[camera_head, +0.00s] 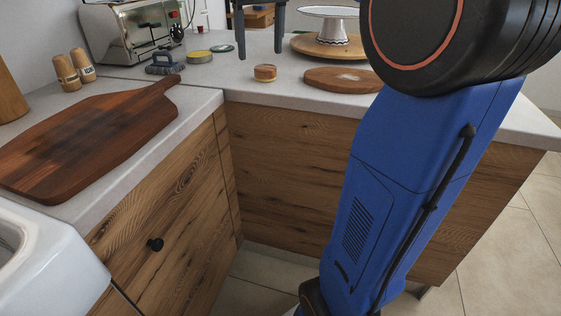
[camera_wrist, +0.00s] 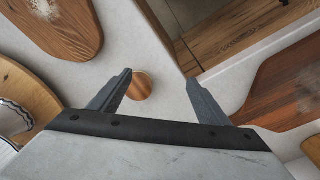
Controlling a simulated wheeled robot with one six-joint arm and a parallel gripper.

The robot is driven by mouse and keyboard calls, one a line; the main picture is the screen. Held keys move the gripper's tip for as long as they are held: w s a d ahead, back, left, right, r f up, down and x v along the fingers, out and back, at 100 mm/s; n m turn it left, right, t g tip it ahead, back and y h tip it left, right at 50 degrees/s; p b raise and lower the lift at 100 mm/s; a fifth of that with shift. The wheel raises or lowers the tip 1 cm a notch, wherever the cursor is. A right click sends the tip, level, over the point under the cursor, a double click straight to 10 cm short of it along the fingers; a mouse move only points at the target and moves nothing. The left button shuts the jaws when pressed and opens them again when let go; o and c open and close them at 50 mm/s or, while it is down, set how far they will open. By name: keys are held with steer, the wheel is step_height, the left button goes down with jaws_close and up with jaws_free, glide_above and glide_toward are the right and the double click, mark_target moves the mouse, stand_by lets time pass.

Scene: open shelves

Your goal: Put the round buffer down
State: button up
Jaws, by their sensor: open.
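The round buffer (camera_head: 265,73), a small round block with a wooden top and a pale band, rests on the grey counter near its inner edge. My gripper (camera_head: 260,54) is open, its two dark fingers pointing down above the counter behind the buffer. In the wrist view the buffer (camera_wrist: 140,86) shows between the fingers of my gripper (camera_wrist: 159,77), close beside the left finger and partly hidden by it. Nothing is held. Whether the finger touches the buffer, I cannot tell.
A round-ended wooden board (camera_head: 343,80) lies to the right, with a cake stand (camera_head: 328,14) on a wooden disc behind. A scrub brush (camera_head: 164,65), a yellow tin (camera_head: 199,57), a toaster (camera_head: 131,30) and two shakers (camera_head: 67,73) stand left. A dark cutting board (camera_head: 90,135) lies front left.

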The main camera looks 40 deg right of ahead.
steer(key=s+a+f+t, duration=0.1)
steer(key=s+a+f, duration=0.2)
steer(key=s+f, duration=0.5)
steer(key=s+a+f+t, duration=0.1)
steer(key=s+a+f, duration=0.3)
steer(key=s+f, duration=0.4)
steer(key=s+a+f+n+t, duration=0.1)
steer(key=s+a+f, duration=0.2)
steer(key=s+f, duration=0.5)
step_height(320, 180, down, 3)
steer(key=shift+a+f+t, duration=0.1)
steer(key=shift+a+t, duration=0.25)
steer(key=shift+t, duration=0.05)
steer(key=shift+o, duration=0.5)
